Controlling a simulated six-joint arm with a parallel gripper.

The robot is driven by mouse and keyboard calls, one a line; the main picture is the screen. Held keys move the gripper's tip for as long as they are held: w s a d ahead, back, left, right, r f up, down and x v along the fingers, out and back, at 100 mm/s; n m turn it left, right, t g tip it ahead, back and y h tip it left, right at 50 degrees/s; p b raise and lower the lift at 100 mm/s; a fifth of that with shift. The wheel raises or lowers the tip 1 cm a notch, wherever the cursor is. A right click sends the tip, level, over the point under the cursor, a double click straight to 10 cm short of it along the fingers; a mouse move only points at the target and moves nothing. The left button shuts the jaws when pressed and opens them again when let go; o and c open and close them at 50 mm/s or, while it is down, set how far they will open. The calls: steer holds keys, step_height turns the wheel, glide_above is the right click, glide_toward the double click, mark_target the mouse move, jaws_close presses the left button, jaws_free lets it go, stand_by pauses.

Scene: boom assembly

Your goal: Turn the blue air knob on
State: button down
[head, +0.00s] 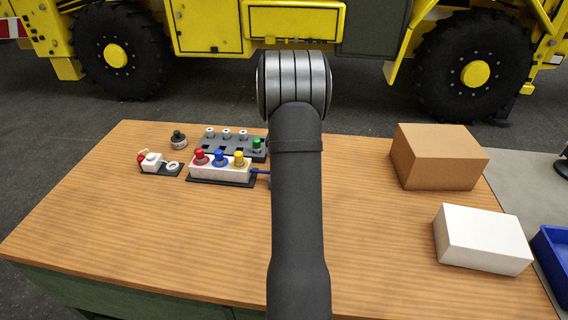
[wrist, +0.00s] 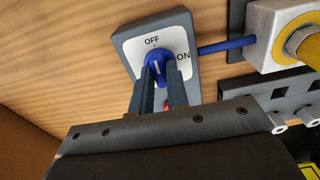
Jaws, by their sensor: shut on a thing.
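The blue air knob (wrist: 156,67) sits on a white label plate (wrist: 178,38) on a grey box, seen in the wrist view. OFF is printed above the knob and ON to its right. A pale line on the knob runs roughly up and down in the picture, toward the OFF side. My gripper (wrist: 159,75) has its two dark fingers on either side of the knob and is shut on it. In the head view my arm hides the knob and the gripper.
A blue hose (wrist: 228,45) runs from the knob box to a white block (head: 222,170) with red, blue and yellow knobs. Behind it is a grey rack (head: 215,143). A brown box (head: 435,158) and a white box (head: 482,240) stand at right. The table front left is clear.

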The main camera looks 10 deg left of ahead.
steer(key=m, duration=0.9)
steer(key=shift+m, duration=0.3)
steer(key=m, duration=0.4)
steer(key=shift+m, duration=2)
steer(key=c, duration=1.4)
jaws_free()
